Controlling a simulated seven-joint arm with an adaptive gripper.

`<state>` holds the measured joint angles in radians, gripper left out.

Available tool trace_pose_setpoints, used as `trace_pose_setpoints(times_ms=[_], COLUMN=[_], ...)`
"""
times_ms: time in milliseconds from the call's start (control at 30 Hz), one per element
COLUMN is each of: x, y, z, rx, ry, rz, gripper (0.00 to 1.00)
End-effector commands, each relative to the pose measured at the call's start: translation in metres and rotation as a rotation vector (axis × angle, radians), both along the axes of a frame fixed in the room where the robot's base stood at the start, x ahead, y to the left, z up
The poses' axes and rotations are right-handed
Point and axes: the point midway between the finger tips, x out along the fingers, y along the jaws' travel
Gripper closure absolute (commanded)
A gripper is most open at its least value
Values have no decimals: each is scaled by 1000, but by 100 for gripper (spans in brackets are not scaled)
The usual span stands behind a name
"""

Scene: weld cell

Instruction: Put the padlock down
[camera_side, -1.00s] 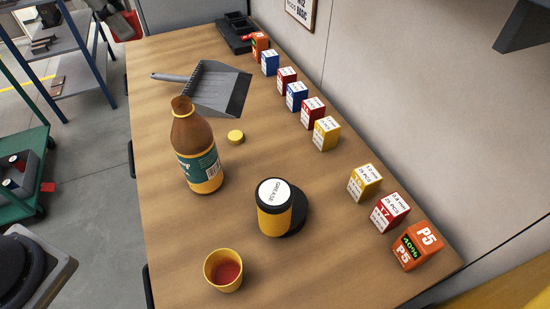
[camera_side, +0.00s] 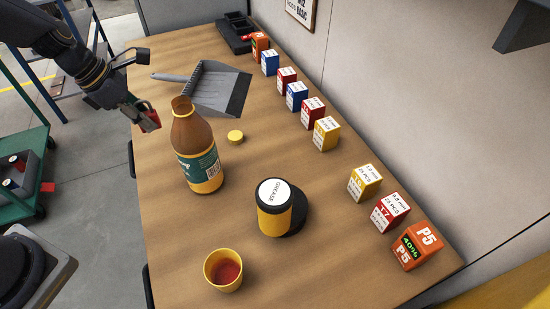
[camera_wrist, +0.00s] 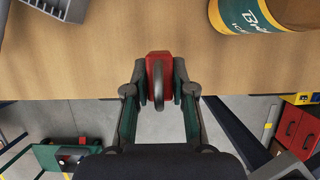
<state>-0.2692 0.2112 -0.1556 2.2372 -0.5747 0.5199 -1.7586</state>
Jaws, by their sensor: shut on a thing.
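My gripper (camera_side: 146,118) is at the left edge of the table, left of the brown bottle in the side view. It is shut on the red padlock (camera_side: 151,121). In the wrist view my gripper (camera_wrist: 160,92) has its two fingers on either side of the padlock (camera_wrist: 158,66), whose red body points away and whose grey shackle faces the camera. The padlock is seen over the table's edge, with the floor below. The gap between the padlock and the table (camera_side: 165,225) cannot be judged exactly.
The brown bottle (camera_side: 196,150) stands close to the right of my gripper. A grey dustpan (camera_side: 215,88) lies behind it. Small boxes line the wall side. The table's left front is clear.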

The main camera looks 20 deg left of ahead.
Motion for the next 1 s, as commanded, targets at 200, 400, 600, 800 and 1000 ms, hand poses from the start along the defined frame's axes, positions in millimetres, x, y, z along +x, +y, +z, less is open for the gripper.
trace_pose_setpoints(times_ms=[200,400,600,800,1000], x=[-1,-1,0,0,0], y=[0,0,0,0,0], z=[-41,-65,-91,-92,-96], rx=[-2,-1,-1,1,0], ry=[5,3,1,-2,-1], rz=[2,2,1,0,0], gripper=[100,100,100,100,100])
